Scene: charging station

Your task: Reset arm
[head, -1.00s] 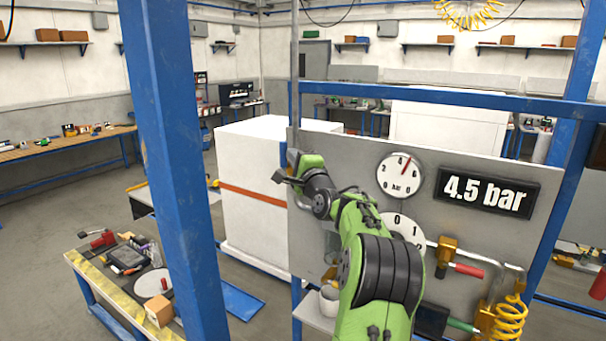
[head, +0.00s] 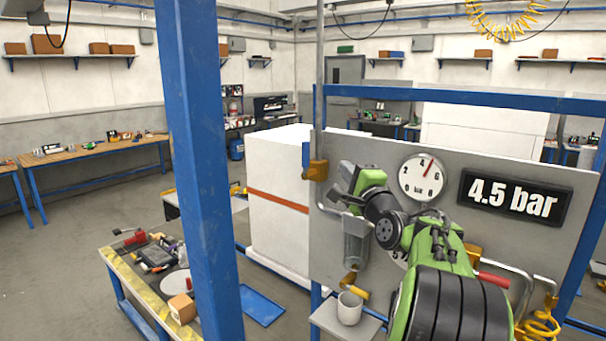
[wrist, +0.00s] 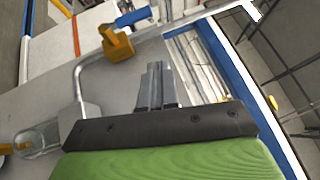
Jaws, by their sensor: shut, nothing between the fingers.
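My gripper (head: 347,174) is at the end of my green and black arm, in front of the grey panel (head: 566,225) in the head view. It points up and left, beside the panel's left part. In the wrist view its two fingers (wrist: 157,86) are together with nothing between them. My arm hides part of the panel, including most of a lower dial.
A yellow valve with a blue handle (head: 316,168) sits on a pipe at the panel's left edge; it also shows in the wrist view (wrist: 117,42). A white cup (head: 350,308) stands on a small shelf below. A blue post (head: 200,170) rises at left.

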